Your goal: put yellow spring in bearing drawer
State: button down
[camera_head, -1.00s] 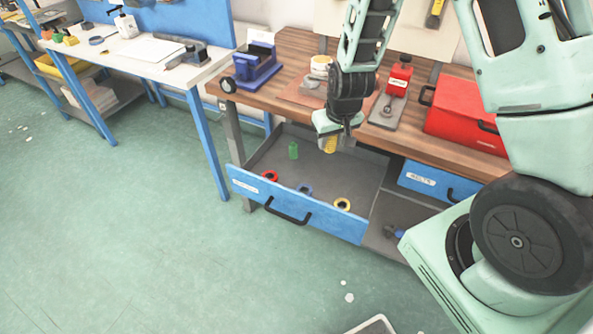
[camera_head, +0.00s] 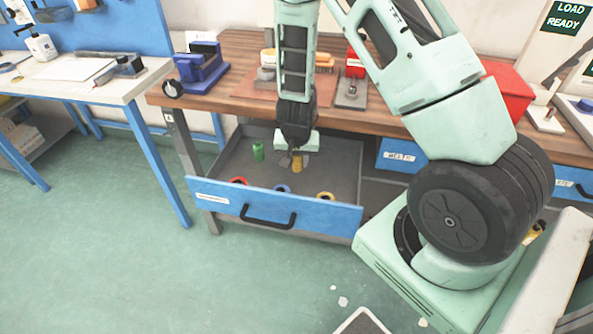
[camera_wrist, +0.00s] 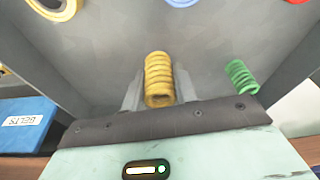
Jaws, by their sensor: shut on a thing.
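The yellow spring (camera_wrist: 158,80) stands between the two fingers of my gripper (camera_wrist: 160,92) in the wrist view. In the head view my gripper (camera_head: 297,160) is shut on the yellow spring (camera_head: 297,165) inside the open blue-fronted drawer (camera_head: 310,213). The grey drawer floor lies behind the spring; I cannot tell whether the spring touches it. A green spring (camera_head: 258,151) stands in the drawer to the left, and it also shows at the right of the wrist view (camera_wrist: 241,77). The label on the drawer front is too small to read.
A red ring (camera_head: 237,181), a blue ring (camera_head: 282,189) and a yellow ring (camera_head: 326,196) lie near the drawer's front wall. A blue BELTS drawer (camera_head: 402,157) is shut to the right. The wooden benchtop (camera_head: 215,95) overhangs the drawer's back.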

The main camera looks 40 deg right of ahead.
aim_at(298, 175)
jog(key=shift+f, duration=1.75)
jog(key=shift+f+b, duration=0.1)
jog(key=shift+b, duration=0.2)
jog(key=c, duration=1.1)
grip_release()
jog(key=p+v, duration=0.3)
jog(key=v, duration=0.9)
jog(key=s+a+r+n+y, duration=0.2)
jog(key=s+a+r+n, duration=0.15)
jog(key=a, duration=0.55)
jog(key=s+a+r+n+y, duration=0.25)
jog(key=a+r, duration=0.25)
jog(key=a, duration=0.3)
jog(key=s+a+r+n+g+h, duration=0.1)
jog(key=s+a+r+n, duration=0.2)
jog(key=s, duration=0.5)
jog(key=s+a+r+n+g+h, duration=0.1)
jog(key=s+a+r+n, duration=0.2)
jog(key=s+r+n, duration=0.3)
jog(key=shift+s+a+r+n, duration=0.4)
jog(key=shift+s+n, duration=0.2)
jog(key=shift+s, duration=0.6)
